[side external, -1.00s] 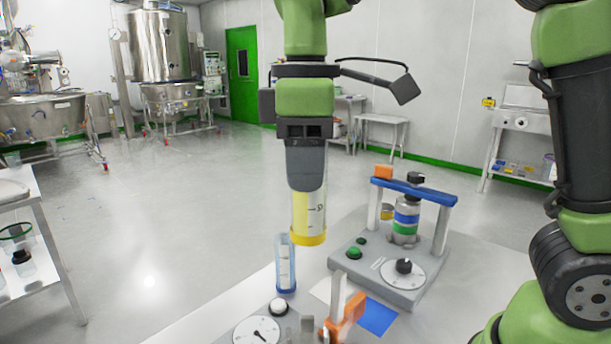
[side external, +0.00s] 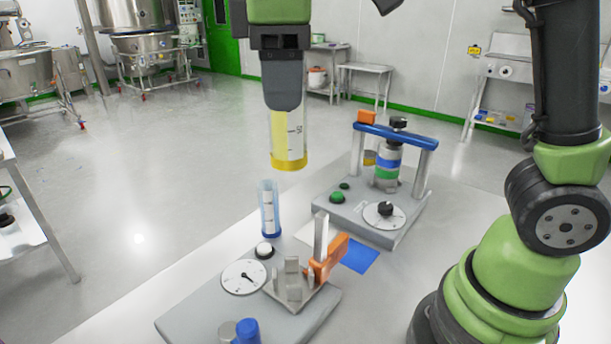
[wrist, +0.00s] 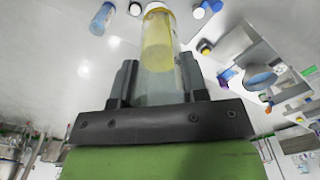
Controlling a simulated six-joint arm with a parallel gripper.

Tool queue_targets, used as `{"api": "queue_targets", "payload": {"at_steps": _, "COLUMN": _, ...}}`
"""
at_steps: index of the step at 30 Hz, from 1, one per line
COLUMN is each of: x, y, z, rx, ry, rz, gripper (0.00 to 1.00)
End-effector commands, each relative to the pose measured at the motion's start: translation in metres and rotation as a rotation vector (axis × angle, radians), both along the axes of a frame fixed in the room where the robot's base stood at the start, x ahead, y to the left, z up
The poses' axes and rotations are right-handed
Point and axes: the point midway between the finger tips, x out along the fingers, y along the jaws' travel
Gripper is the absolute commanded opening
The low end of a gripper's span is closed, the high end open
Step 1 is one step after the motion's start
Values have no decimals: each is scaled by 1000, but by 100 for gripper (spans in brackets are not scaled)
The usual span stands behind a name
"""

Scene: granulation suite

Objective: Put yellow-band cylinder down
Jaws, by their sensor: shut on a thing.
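The yellow-band cylinder (side external: 288,140) is clear with markings and a yellow band at its lower end. It hangs upright below my gripper (side external: 283,95), which is shut on its upper part. In the side view it is seen above and behind the blue-based tube, apart from the table. In the wrist view the cylinder (wrist: 158,45) runs away from between the fingers of my gripper (wrist: 157,82), and its yellow part shows at the far end.
A clear tube with a blue base (side external: 269,210) stands on the table (side external: 130,315). A grey device with a dial and orange lever (side external: 328,258) is in front. Another grey device with a blue crossbar (side external: 395,136) stands behind right. A blue square (side external: 358,257) lies between them.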

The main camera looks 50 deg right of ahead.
Motion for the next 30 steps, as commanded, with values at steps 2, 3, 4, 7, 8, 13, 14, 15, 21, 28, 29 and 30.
{"api": "queue_targets", "payload": {"at_steps": 2, "x": 8, "y": -8, "z": -9, "rx": -5, "ry": 6, "rz": -12, "gripper": 0}}
{"api": "queue_targets", "payload": {"at_steps": 3, "x": 14, "y": -14, "z": -17, "rx": -8, "ry": 8, "rz": -20, "gripper": 0}}
{"api": "queue_targets", "payload": {"at_steps": 4, "x": 19, "y": -20, "z": -23, "rx": -9, "ry": 11, "rz": -26, "gripper": 0}}
{"api": "queue_targets", "payload": {"at_steps": 7, "x": 39, "y": -48, "z": -53, "rx": -14, "ry": 16, "rz": -58, "gripper": 0}}
{"api": "queue_targets", "payload": {"at_steps": 8, "x": 44, "y": -57, "z": -63, "rx": -12, "ry": 17, "rz": -70, "gripper": 0}}
{"api": "queue_targets", "payload": {"at_steps": 13, "x": 63, "y": -109, "z": -115, "rx": -6, "ry": 16, "rz": -132, "gripper": 0}}
{"api": "queue_targets", "payload": {"at_steps": 14, "x": 65, "y": -117, "z": -123, "rx": -5, "ry": 13, "rz": -142, "gripper": 0}}
{"api": "queue_targets", "payload": {"at_steps": 15, "x": 66, "y": -126, "z": -132, "rx": -3, "ry": 12, "rz": -154, "gripper": 0}}
{"api": "queue_targets", "payload": {"at_steps": 21, "x": 68, "y": -153, "z": -162, "rx": 2, "ry": 3, "rz": -189, "gripper": 0}}
{"api": "queue_targets", "payload": {"at_steps": 28, "x": 68, "y": -154, "z": -207, "rx": 3, "ry": 5, "rz": -191, "gripper": 0}}
{"api": "queue_targets", "payload": {"at_steps": 29, "x": 68, "y": -154, "z": -211, "rx": 2, "ry": 3, "rz": -191, "gripper": 0}}
{"api": "queue_targets", "payload": {"at_steps": 30, "x": 68, "y": -154, "z": -216, "rx": 2, "ry": 1, "rz": -190, "gripper": 0}}
